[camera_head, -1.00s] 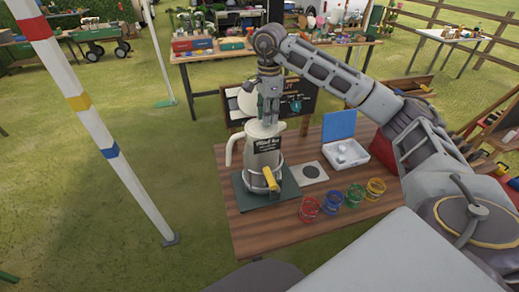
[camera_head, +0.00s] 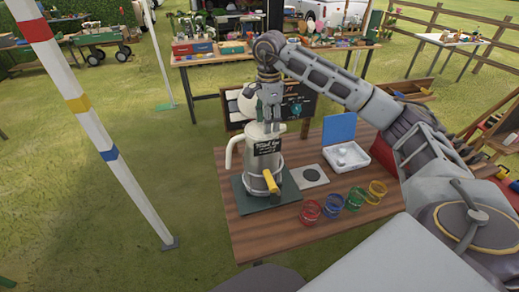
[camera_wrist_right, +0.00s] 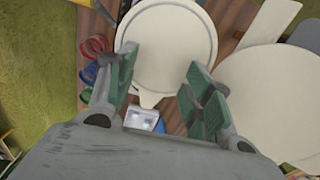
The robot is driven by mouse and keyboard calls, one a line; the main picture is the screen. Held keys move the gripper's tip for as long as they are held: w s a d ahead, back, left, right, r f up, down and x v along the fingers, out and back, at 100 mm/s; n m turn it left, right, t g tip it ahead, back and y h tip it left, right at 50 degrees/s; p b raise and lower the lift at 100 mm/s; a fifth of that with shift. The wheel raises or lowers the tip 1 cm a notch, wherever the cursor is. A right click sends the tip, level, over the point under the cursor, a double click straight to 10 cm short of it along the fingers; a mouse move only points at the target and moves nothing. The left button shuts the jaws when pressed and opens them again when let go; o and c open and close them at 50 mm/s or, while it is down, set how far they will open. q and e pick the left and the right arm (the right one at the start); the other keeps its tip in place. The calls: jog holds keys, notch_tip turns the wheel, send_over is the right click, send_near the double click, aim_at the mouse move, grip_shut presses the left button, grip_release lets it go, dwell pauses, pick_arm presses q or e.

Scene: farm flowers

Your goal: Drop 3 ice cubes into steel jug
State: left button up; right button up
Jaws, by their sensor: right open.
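The jug (camera_head: 266,160) is tall and pale with a dark label, a handle at its left and a yellow-handled part at its lower front. It stands upright on a dark green mat (camera_head: 245,201). My right gripper (camera_head: 269,121) is open above the jug's top. In the right wrist view its green-padded fingers (camera_wrist_right: 158,88) are spread, with nothing seen between them. The jug's round pale top (camera_wrist_right: 166,40) shows beyond them; I cannot tell what is inside. Pale ice cubes (camera_head: 344,155) lie in a white box (camera_head: 347,164) with its blue lid raised. My left gripper is not in view.
A grey plate with a dark disc (camera_head: 311,175) lies between jug and box. A chalkboard (camera_head: 298,103) stands behind the jug. A striped pole (camera_head: 105,152) rises at left.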

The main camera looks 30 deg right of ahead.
notch_tip(320, 180, up, 12)
dwell(1.6)
dwell(1.2)
